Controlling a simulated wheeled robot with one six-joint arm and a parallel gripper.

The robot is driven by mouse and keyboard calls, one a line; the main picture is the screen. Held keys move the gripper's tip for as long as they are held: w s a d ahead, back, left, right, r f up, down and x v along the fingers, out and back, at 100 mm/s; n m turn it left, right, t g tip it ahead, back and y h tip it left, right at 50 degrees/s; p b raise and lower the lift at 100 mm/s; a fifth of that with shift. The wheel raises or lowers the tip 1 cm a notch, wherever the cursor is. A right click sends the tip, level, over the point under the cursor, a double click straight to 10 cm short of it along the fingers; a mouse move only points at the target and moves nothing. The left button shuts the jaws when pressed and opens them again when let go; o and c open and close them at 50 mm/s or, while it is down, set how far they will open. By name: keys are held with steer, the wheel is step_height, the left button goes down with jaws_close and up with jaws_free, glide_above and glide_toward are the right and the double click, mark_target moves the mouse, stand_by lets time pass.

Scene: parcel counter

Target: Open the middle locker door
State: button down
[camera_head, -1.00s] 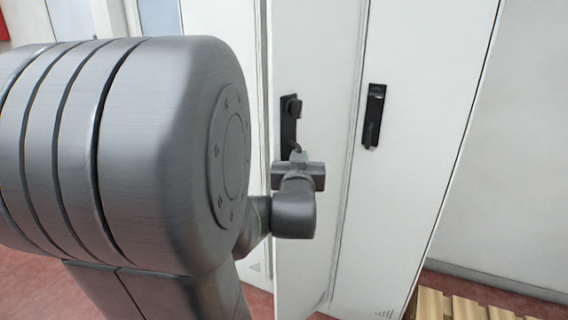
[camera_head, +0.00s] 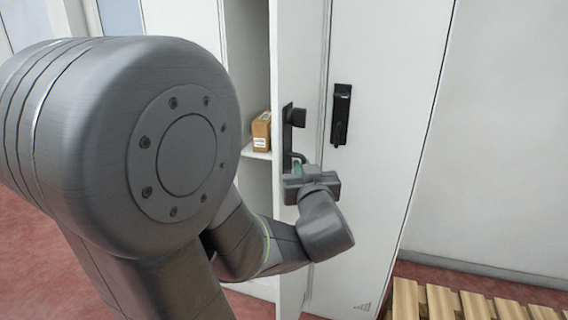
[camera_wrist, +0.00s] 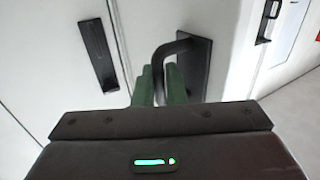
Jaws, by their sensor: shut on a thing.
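The middle locker door (camera_head: 300,60) is white and stands swung partly open. Its black handle (camera_head: 287,130) also shows in the wrist view (camera_wrist: 196,68), with a bent lever. My gripper (camera_head: 299,166) is shut on the lever of this handle. In the wrist view, its two green fingers (camera_wrist: 161,88) stand on either side of the lever's end. To the left of the door the locker's inside shows, with a shelf (camera_head: 250,152). The lower part of the opening is partly hidden by my arm.
A brown box (camera_head: 262,131) sits on the shelf inside. The right locker door (camera_head: 385,180) is closed, with its own black handle (camera_head: 341,115). A wooden pallet (camera_head: 450,303) lies on the red floor at the lower right.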

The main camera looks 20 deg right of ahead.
steer(key=shift+s+d+r+y, duration=0.15)
steer(key=shift+s+d+y, duration=0.15)
steer(key=shift+d, duration=0.1)
steer(key=shift+n, duration=0.3)
steer(key=c, duration=1.6)
jaws_free()
steer(key=p+v, duration=0.3)
steer(key=v, duration=1)
steer(key=shift+s, duration=0.35)
